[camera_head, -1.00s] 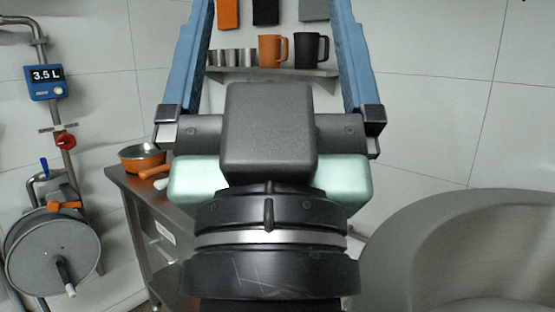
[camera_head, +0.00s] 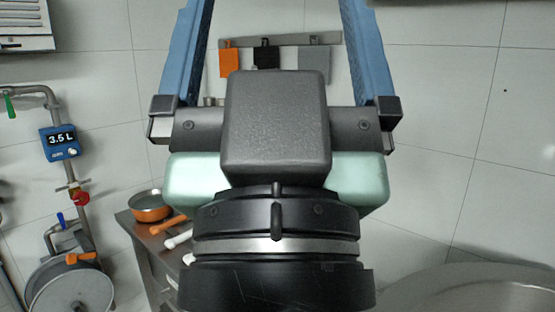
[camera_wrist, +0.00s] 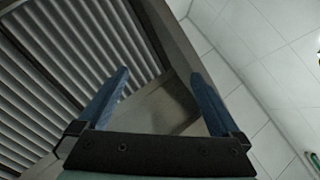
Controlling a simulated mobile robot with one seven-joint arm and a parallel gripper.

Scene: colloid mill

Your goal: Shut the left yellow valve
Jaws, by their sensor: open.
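No yellow valve can be made out in either view. My gripper (camera_head: 278,8) is open and empty, with its two blue fingers pointing up and away in the head view. In the wrist view my gripper (camera_wrist: 159,73) has its fingers spread in front of a grey slatted panel (camera_wrist: 60,70) with a metal frame. I cannot tell how far off the panel is. The pipe at the left of the head view carries a red knob (camera_head: 80,198), a green lever (camera_head: 10,105), a blue lever (camera_head: 61,220) and an orange handle (camera_head: 81,258).
A blue meter (camera_head: 60,141) reading 3.5 L is on the pipe. An orange pan (camera_head: 151,207) is on a metal table at lower left. A rounded grey vessel (camera_head: 470,290) is at lower right. A slatted unit (camera_head: 25,28) is at upper left. Boards hang from a rail (camera_head: 330,39).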

